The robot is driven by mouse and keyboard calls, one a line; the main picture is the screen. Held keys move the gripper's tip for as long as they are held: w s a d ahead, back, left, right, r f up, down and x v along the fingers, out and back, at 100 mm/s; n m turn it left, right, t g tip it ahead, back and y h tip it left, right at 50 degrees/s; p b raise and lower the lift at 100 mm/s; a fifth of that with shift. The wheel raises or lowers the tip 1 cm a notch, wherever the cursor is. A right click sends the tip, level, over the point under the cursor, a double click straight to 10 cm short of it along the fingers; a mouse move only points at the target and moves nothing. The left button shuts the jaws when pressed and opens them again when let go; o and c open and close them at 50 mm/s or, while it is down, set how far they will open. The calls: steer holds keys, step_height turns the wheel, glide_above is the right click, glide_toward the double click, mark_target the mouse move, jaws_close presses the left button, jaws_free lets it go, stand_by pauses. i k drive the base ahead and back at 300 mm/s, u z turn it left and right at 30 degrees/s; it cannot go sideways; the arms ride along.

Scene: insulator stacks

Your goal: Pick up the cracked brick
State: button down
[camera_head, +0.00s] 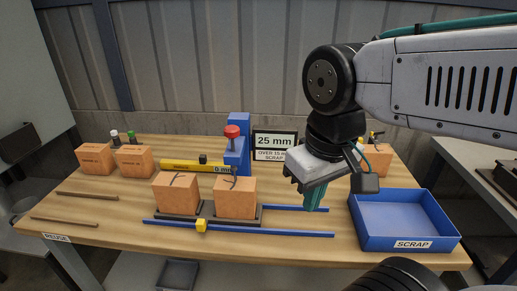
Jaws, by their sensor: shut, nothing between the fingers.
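Two orange bricks sit side by side on dark plates in the middle of the table. The left brick (175,195) shows a dark branching crack-like mark on its top and upper front edge. The right brick (235,199) also shows a dark mark on its top edge. My gripper (314,199) has teal fingers pointing down, shut and empty. It hangs right of the right brick, apart from it, between that brick and the blue SCRAP tray (400,243), which looks empty.
A yellow gauge reading 0 mm (190,166) and a blue fixture with a red knob (232,131) stand behind the bricks. A sign (274,144) reads 25 mm, over 15 mm scrap. More bricks (95,160) stand back left; one (379,158) is partly hidden behind my arm. Blue rails (270,231) run in front.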

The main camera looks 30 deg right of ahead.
mark_target(174, 193)
steer(key=z, duration=0.05)
steer(key=k, duration=1.05)
steer(key=u, duration=0.7)
steer(key=i, duration=1.45)
steer(key=z, duration=0.65)
